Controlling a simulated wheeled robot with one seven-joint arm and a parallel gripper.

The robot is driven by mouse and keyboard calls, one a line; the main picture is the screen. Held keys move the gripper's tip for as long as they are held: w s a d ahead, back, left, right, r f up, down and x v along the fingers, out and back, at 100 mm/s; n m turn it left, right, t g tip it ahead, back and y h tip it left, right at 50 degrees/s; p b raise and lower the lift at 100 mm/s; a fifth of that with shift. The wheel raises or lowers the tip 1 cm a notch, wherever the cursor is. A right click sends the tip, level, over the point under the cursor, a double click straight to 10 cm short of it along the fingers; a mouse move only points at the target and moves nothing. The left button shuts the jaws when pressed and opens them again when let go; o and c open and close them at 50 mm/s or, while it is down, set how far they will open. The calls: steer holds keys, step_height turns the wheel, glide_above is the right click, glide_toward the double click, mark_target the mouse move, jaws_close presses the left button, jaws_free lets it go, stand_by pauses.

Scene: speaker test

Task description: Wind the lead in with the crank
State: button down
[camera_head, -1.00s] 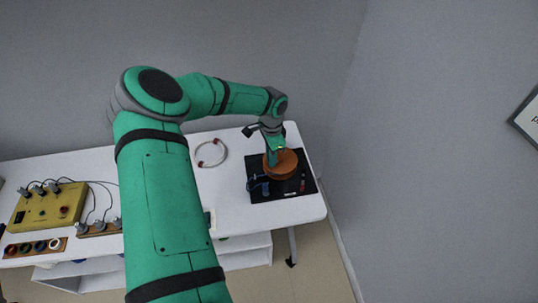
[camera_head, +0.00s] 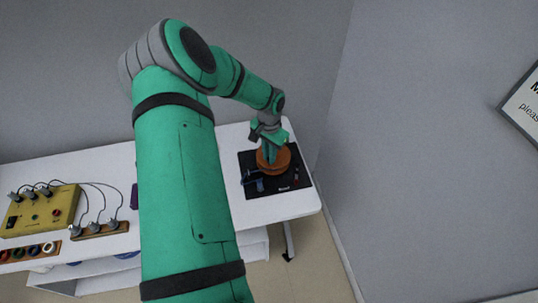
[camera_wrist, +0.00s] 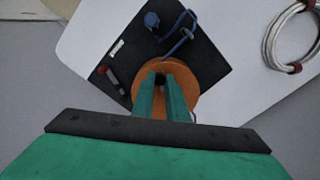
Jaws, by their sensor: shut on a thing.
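An orange reel (camera_head: 285,163) sits on a black base plate (camera_head: 293,184) at the right end of the white table. In the wrist view the reel (camera_wrist: 194,88) lies under my fingers. My gripper (camera_wrist: 160,78) points down and is shut on a small dark crank knob (camera_wrist: 160,81) on top of the reel, mostly hidden between the fingers. A blue lead (camera_wrist: 180,37) lies bent over the plate beside the reel, with a blue end piece (camera_wrist: 151,19) near the plate's edge. The crank's arm cannot be made out.
A red-and-grey piece (camera_wrist: 113,80) lies on the plate. A coiled white cable (camera_wrist: 274,42) with red ties lies on the table nearby. A yellow box (camera_head: 40,211) with wires stands at the far left. My arm hides the table's middle.

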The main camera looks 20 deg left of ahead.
steer(key=shift+s, duration=0.1)
steer(key=c, duration=1.7)
jaws_free()
steer(key=shift+c, duration=0.2)
steer(key=shift+r, duration=0.1)
step_height(320, 180, up, 7)
steer(key=shift+d, duration=0.1)
steer(key=shift+a+r, duration=0.2)
steer(key=shift+a, duration=0.1)
